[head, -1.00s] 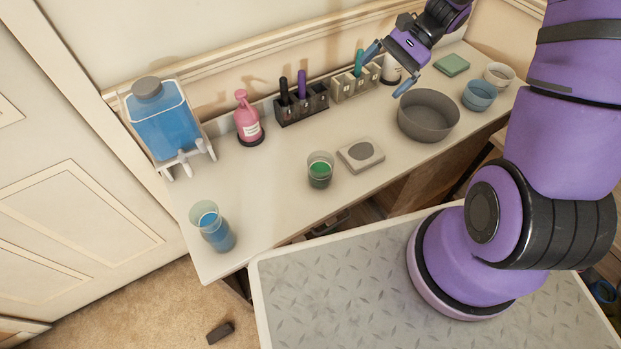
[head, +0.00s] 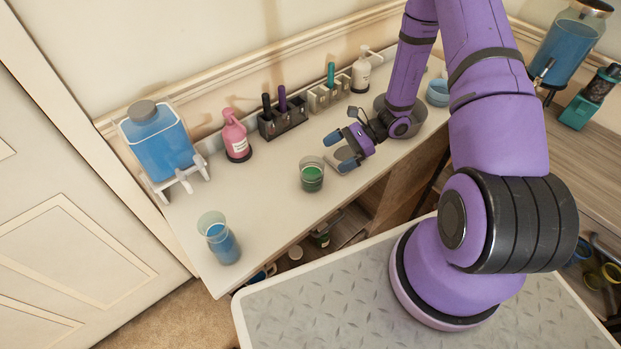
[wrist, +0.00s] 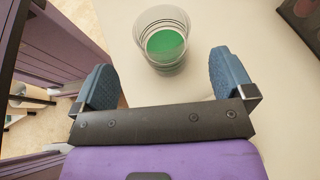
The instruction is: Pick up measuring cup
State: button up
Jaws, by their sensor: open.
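A clear cup with green liquid (head: 312,177) stands upright on the white table; it also shows in the wrist view (wrist: 164,42). A taller clear cup with blue liquid (head: 221,243) stands near the table's left front corner. I cannot tell for certain which of the two is the measuring cup. My gripper (head: 339,151) is open and empty, low over the table just right of the green cup. In the wrist view the green cup lies ahead of my open fingers (wrist: 163,78), roughly midway between them, and neither finger visibly touches it.
A pink bottle (head: 235,138), a dark holder with pens (head: 285,124) and a pale holder (head: 328,97) line the wall. A blue container (head: 158,145) stands at left. My arm partly hides a grey bowl (head: 379,104). Table between the two cups is clear.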

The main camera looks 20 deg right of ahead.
aim_at(301, 172)
jog(key=x, duration=0.8)
jog(key=shift+w+a+r, duration=0.15)
jog(key=shift+r, duration=0.05)
jog(key=c, duration=1.4)
